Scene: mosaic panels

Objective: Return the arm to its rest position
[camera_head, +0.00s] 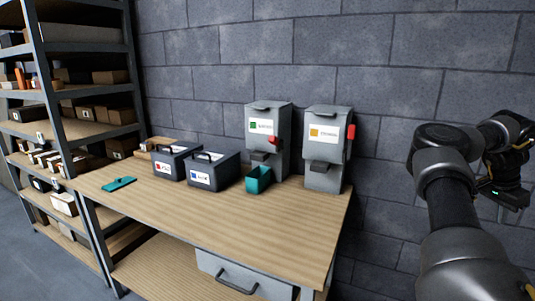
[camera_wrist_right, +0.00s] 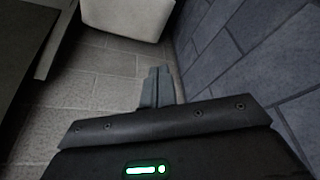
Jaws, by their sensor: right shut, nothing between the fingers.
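My right arm (camera_head: 448,170) comes in at the right edge of the head view, bent at the elbow, right of the workbench and in front of the block wall. Its wrist hangs down at the far right, and the fingers are hard to make out there. In the right wrist view my right gripper (camera_wrist_right: 157,85) has its two fingers together, with nothing between them. It is over the floor beside the wall, apart from any object. My left gripper is in neither view.
The wooden workbench (camera_head: 225,220) holds two grey dispensers (camera_head: 325,165), a teal bin (camera_head: 258,179), two dark lidded boxes (camera_head: 213,171) and a teal tool (camera_head: 119,184). A loaded shelf rack (camera_head: 60,95) stands left. A pale container (camera_wrist_right: 125,15) lies ahead in the wrist view.

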